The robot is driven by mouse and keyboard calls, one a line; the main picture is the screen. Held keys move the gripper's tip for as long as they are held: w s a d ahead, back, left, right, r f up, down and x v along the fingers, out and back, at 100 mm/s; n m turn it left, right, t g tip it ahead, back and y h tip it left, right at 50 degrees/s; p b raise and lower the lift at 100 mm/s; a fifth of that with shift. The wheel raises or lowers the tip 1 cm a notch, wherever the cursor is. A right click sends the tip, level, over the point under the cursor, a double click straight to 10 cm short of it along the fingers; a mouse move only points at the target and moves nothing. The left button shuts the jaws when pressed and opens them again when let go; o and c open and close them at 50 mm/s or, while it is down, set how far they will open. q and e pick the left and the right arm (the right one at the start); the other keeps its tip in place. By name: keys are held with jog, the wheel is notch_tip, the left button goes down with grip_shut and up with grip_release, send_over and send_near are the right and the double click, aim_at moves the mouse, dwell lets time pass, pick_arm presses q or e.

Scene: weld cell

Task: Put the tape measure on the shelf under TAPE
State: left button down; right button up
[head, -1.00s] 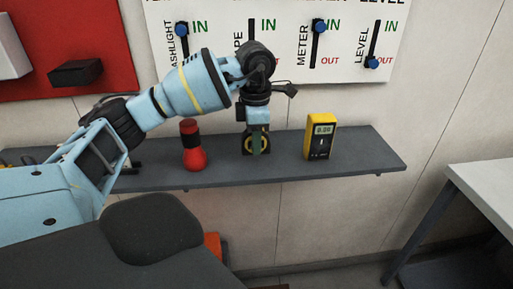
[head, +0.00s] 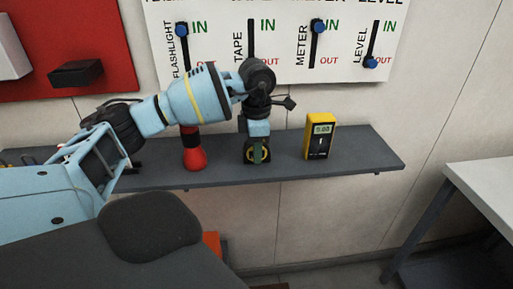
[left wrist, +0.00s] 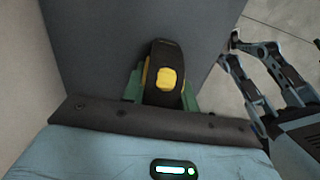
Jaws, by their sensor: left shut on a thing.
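The tape measure (head: 250,156), black with yellow, is between the fingers of my left gripper (head: 257,153), which is shut on it. It is at the grey shelf (head: 355,162) under the TAPE label (head: 238,47), between the red flashlight and the yellow meter. It appears to touch the shelf, though the contact is hard to make out. In the left wrist view the tape measure (left wrist: 165,78) sits between green fingertips over the grey surface. My right gripper is not in the head view; bluish robot parts with black fingers (left wrist: 270,75) show at the right of the wrist view.
The red flashlight (head: 194,158) stands left of the tape measure, partly behind my arm. The yellow meter (head: 320,136) stands to its right. The white slider board (head: 285,65) is above. The shelf's right end is bare. A pale table (head: 490,185) stands at the right.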

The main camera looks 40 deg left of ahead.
pick_arm(q)
jog(key=c, duration=1.1)
grip_release()
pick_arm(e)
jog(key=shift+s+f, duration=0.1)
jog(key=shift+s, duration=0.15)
pick_arm(q)
jog(key=shift+r, duration=0.1)
notch_tip(320, 180, up, 11)
jog(key=shift+r+p, duration=0.1)
jog(key=shift+p, duration=0.35)
jog(key=shift+r, duration=0.5)
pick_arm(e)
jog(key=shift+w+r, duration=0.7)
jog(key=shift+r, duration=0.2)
pick_arm(q)
jog(key=shift+f, duration=0.1)
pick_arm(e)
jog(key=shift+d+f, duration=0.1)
